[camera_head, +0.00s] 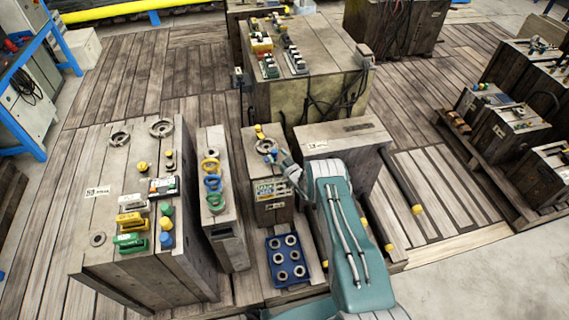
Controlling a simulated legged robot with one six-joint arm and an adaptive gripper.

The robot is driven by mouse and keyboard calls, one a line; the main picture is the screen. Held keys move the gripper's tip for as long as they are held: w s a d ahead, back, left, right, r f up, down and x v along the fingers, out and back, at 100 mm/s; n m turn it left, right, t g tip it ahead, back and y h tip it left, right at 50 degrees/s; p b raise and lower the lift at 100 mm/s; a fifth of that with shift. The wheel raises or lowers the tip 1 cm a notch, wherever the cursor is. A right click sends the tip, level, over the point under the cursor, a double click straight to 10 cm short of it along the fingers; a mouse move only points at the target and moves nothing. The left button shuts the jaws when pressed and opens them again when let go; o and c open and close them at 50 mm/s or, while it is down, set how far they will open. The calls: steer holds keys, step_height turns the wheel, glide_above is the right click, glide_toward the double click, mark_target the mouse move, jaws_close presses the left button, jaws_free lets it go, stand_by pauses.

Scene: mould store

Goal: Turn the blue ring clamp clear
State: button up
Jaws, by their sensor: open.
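The blue ring clamp (212,184) is in the middle of a row on top of a narrow grey mould block (222,136), left of centre. A yellow ring clamp (209,165) is just behind it and a green ring clamp (215,202) just in front. How far the blue clamp is turned is too small to tell. My gripper (277,158) is open, to the right of the blue clamp and apart from it. It hangs near the top of the neighbouring block (260,141), and my arm reaches it from the lower right.
A wide block (88,225) with coloured handles and knobs stands at the left. A blue tray (270,279) with several round holed pieces lies in front of the neighbouring block. A larger block (330,70) stands behind. Open plank floor (120,75) shows at the back left.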

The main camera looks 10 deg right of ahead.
steer(key=v, duration=1.1)
steer(key=shift+d, duration=0.1)
steer(key=w+d+r+g+h, duration=0.1)
steer(key=w+r+h, duration=0.15)
steer(key=r, duration=0.65)
steer(key=w+d+r+g+h, duration=0.1)
steer(key=w+r, duration=0.3)
steer(key=r, duration=0.5)
steer(key=s+r+m+g+h, duration=0.1)
steer(key=s+r+h, duration=0.15)
steer(key=r, duration=0.65)
steer(key=s+r+m+g+h, duration=0.15)
steer(key=s+r, duration=0.25)
steer(key=r, duration=0.5)
steer(key=s+a+r+m+g, duration=0.1)
steer(key=s+r+g, duration=0.1)
steer(key=s+r, duration=0.45)
steer(key=s+a+r+g, duration=0.15)
steer(key=s+r, duration=0.25)
steer(key=s, duration=0.6)
steer(key=s+a+g+y, duration=0.1)
steer(key=s+a+g, duration=0.2)
steer(key=s, duration=1.9)
steer(key=shift+s+a+r+m, duration=0.25)
steer(key=shift+a+r+m, duration=0.1)
steer(key=shift+a, duration=0.35)
